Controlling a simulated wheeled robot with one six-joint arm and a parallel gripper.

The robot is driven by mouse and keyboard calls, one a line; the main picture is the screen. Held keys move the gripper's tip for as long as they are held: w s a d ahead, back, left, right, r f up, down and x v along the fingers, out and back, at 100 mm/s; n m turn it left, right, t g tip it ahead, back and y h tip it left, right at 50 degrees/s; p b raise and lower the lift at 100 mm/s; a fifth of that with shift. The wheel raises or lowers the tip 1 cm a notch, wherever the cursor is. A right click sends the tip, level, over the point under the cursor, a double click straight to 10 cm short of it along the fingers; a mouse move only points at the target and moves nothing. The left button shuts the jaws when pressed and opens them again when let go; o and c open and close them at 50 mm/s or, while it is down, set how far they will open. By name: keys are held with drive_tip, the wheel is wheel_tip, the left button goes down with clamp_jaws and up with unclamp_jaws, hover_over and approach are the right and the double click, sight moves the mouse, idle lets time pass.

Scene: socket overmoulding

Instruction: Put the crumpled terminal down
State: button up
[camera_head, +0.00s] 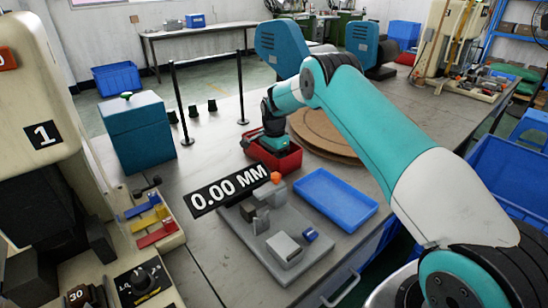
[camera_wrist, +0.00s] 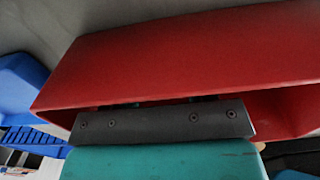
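My gripper (camera_head: 274,143) is lowered at the red bin (camera_head: 289,164) on the table. In the wrist view its dark mount (camera_wrist: 162,123) sits against the opening of the red bin (camera_wrist: 190,60), whose wall fills much of the picture. The fingertips are hidden inside the bin, so I cannot tell whether they are open or shut. The crumpled terminal is not visible in either view; I cannot tell whether it is between the fingers or in the bin.
A blue tray (camera_head: 336,199) lies right of a grey fixture plate (camera_head: 245,232). A 0.00 MM sign (camera_head: 232,188) stands in front of the bin. Round brown boards (camera_head: 325,138) lie behind it. A teal box (camera_head: 137,133) and black posts (camera_head: 181,105) stand left.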

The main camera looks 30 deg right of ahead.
drive_tip(key=shift+r, duration=0.1)
wheel_tip(320, 180, up, 12)
drive_tip(key=s+a+r+n+y, duration=0.1)
drive_tip(key=s+a+r+n, duration=0.6)
drive_tip(key=s+a+r, duration=0.25)
drive_tip(key=s+a+r+n+y, duration=0.1)
drive_tip(key=s+a+n, duration=0.3)
drive_tip(key=s, duration=0.7)
drive_tip(key=s+a+r+n+y, duration=0.1)
drive_tip(key=s+a+n, duration=0.3)
drive_tip(key=s, duration=0.7)
drive_tip(key=s+a+r+n+y, duration=0.1)
drive_tip(key=s+a+n, duration=0.3)
drive_tip(key=s+n, duration=0.4)
drive_tip(key=s, duration=0.3)
drive_tip(key=shift+s+b, duration=0.35)
drive_tip(key=shift+b, duration=0.05)
